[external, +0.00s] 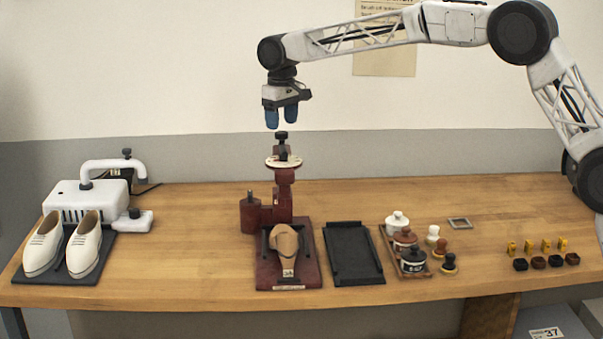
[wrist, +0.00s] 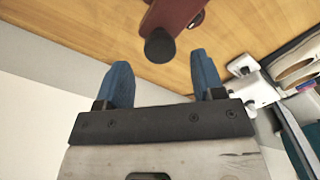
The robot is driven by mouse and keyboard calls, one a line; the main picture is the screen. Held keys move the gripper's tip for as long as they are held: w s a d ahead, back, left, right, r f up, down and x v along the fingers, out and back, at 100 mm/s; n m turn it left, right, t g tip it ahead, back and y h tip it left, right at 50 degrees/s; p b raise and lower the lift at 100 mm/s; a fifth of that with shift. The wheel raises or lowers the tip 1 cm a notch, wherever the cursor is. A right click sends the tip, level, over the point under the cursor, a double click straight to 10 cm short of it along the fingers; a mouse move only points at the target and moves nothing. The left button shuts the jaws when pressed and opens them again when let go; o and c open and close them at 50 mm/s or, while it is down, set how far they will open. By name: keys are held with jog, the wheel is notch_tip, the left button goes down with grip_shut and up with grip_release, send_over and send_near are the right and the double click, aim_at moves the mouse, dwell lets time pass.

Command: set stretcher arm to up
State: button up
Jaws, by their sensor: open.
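The dark red stretcher (external: 284,190) stands mid-table, with a post, a round pale plate and a black knob (external: 281,135) on top. A tan shoe form (external: 285,243) lies on its base. A red cylinder with a dark pin (external: 250,213) stands at its left; I cannot tell which part is the stretcher arm. My gripper (external: 272,118) is open and empty, pointing down just above the top knob, with a small gap. In the wrist view, a dark round knob (wrist: 160,46) on a red part shows ahead of the gap between my blue fingertips (wrist: 163,72).
A white machine (external: 90,200) with a curved pipe and white shoes (external: 84,245) are at left. A black tray (external: 353,253), jars with lids (external: 409,240), stampers (external: 440,245) and small yellow and dark pieces (external: 545,255) are at right. Air around the gripper is clear.

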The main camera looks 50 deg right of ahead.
jog(key=shift+r, duration=2.45)
jog(key=shift+s+d+r, duration=0.2)
jog(key=shift+s+r, duration=0.15)
jog(key=shift+s, duration=0.25)
jog(key=s+d+r, duration=0.2)
jog(key=s, duration=0.9)
jog(key=s+d+r+t, duration=0.1)
jog(key=s+d, duration=0.1)
jog(key=s, duration=0.9)
jog(key=s+d+r, duration=0.2)
jog(key=s, duration=1)
jog(key=s+d+f, duration=0.1)
jog(key=s+f, duration=0.4)
jog(key=s, duration=0.6)
jog(key=s+d+f+t, duration=0.1)
jog(key=s+f, duration=0.4)
jog(key=s, duration=0.7)
jog(key=s+d+f, duration=0.1)
jog(key=s+f, duration=0.3)
jog(key=s, duration=0.7)
jog(key=shift+s+d+f+t, duration=0.15)
jog(key=shift+f+t, duration=0.15)
jog(key=shift+f, duration=0.1)
